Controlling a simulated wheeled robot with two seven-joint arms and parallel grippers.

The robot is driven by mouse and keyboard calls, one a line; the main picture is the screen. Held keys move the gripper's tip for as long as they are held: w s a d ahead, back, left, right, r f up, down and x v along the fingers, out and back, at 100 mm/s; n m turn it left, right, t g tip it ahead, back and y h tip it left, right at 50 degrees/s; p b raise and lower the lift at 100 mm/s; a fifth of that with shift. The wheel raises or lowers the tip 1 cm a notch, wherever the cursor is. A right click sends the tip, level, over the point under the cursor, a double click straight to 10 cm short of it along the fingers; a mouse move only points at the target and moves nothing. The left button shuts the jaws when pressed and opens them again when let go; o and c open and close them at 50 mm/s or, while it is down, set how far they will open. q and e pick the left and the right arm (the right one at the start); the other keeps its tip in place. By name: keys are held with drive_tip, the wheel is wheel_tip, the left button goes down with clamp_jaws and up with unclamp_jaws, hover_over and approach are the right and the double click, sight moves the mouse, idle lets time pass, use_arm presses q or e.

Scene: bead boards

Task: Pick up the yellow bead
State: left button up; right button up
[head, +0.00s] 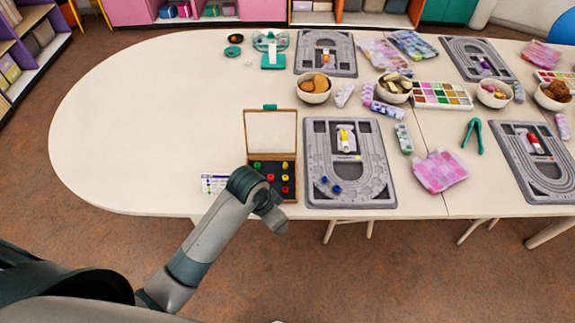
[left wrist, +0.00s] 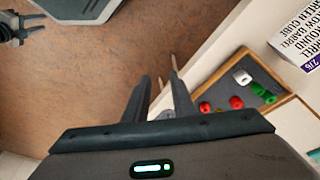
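The yellow bead (head: 285,167) appears to be the small bead in the upper right of the wooden box's dark tray, among red and green beads; its colour is hard to confirm at this size. The open wooden box (head: 247,140) stands at the table's front edge. My left gripper (head: 277,222) is just in front of the box, past the table edge. In the left wrist view its fingers (left wrist: 160,88) are apart and empty, over the floor. That view shows red, green and white beads in the box (left wrist: 290,112), but no clear yellow one.
A printed card (head: 213,184) lies left of the box. The raised lid (head: 272,110) is behind the tray. The table's left part is clear.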

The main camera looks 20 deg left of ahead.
sight(285, 165)
use_arm(q)
drive_tip(key=w+r+m, duration=0.1)
drive_tip(key=w+r, duration=0.1)
drive_tip(key=w, duration=0.2)
drive_tip(key=w+r, duration=0.2)
drive_tip(key=w, duration=0.2)
drive_tip(key=w+r+m+g, duration=0.1)
drive_tip(key=w+r, duration=0.2)
drive_tip(key=w, duration=0.2)
drive_tip(key=shift+a+m+y, duration=0.25)
drive_tip(key=shift+m+y, duration=0.05)
drive_tip(key=shift+y, duration=0.1)
drive_tip(key=w+a+r+m+g+y, duration=0.1)
drive_tip(key=w+a+r, duration=0.2)
drive_tip(key=w+r, duration=0.5)
drive_tip(key=shift+a+r, duration=0.2)
drive_tip(key=shift+r, duration=0.55)
use_arm(e)
drive_tip(key=shift+s, duration=0.75)
use_arm(q)
drive_tip(key=shift+f, duration=0.1)
